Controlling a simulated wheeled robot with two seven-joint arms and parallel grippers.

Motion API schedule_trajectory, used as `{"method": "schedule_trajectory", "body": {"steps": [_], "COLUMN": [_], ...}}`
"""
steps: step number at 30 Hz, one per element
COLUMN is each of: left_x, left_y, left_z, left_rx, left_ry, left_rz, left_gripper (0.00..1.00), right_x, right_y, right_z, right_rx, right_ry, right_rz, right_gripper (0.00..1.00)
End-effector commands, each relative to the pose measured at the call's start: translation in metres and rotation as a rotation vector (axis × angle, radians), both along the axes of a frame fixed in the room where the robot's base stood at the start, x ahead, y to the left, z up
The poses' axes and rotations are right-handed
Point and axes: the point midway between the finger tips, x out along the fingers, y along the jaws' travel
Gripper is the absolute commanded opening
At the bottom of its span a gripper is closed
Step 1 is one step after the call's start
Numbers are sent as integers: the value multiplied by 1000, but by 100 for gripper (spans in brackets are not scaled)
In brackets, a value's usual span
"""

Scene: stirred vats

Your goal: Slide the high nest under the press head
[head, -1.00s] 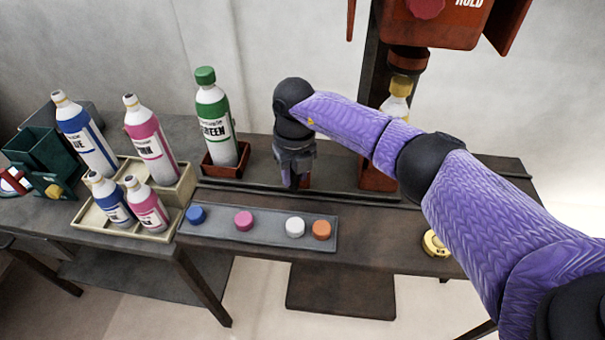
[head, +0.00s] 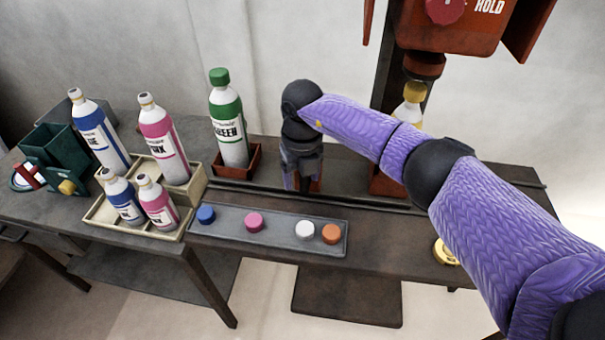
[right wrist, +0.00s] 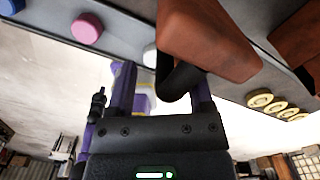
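A red nest (head: 316,185) on the rail is mostly hidden behind my right gripper (head: 303,184) in the head view. In the right wrist view this red block (right wrist: 208,42) has a black looped handle (right wrist: 178,84). The handle lies between the fingers of my right gripper (right wrist: 160,88), close to the right finger, with a gap at the left finger. The gripper looks open. The red press head (head: 424,65) hangs above a yellow-capped bottle (head: 409,108) and another red nest (head: 384,182). I cannot tell which nest is the high one.
A green bottle (head: 229,125) stands in a red nest (head: 250,165) further left on the rail. A grey tray (head: 275,231) with several coloured caps lies in front. Blue and pink bottles stand in a cream rack (head: 105,217) at left. A yellow ring (head: 443,252) lies at right.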

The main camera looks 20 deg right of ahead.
Motion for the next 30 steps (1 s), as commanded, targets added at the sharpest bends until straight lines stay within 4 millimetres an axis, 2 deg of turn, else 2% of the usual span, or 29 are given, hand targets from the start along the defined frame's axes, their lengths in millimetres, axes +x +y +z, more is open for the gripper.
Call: {"method": "schedule_trajectory", "body": {"steps": [5, 8, 13, 18, 30], "left_x": [2, 4, 9, 11, 10], "left_y": [0, 0, -6, -9, -9], "left_z": [1, 8, 20, 25, 24], "left_rx": [0, -1, -10, -16, -15], "left_ry": [-4, -9, -22, -26, -25], "left_rz": [0, 0, 2, 2, 1], "left_gripper": [0, 0, 0, 0, 0], "right_x": [0, 0, 1, 0, 0], "right_y": [0, 0, 0, 0, -1], "right_z": [3, 23, 69, 95, 99], "right_rx": [1, 2, 1, 1, 0], "right_ry": [0, -4, -6, -4, 0], "right_rz": [1, 3, 2, 3, 2], "right_gripper": [61, 61, 61, 61, 61]}}
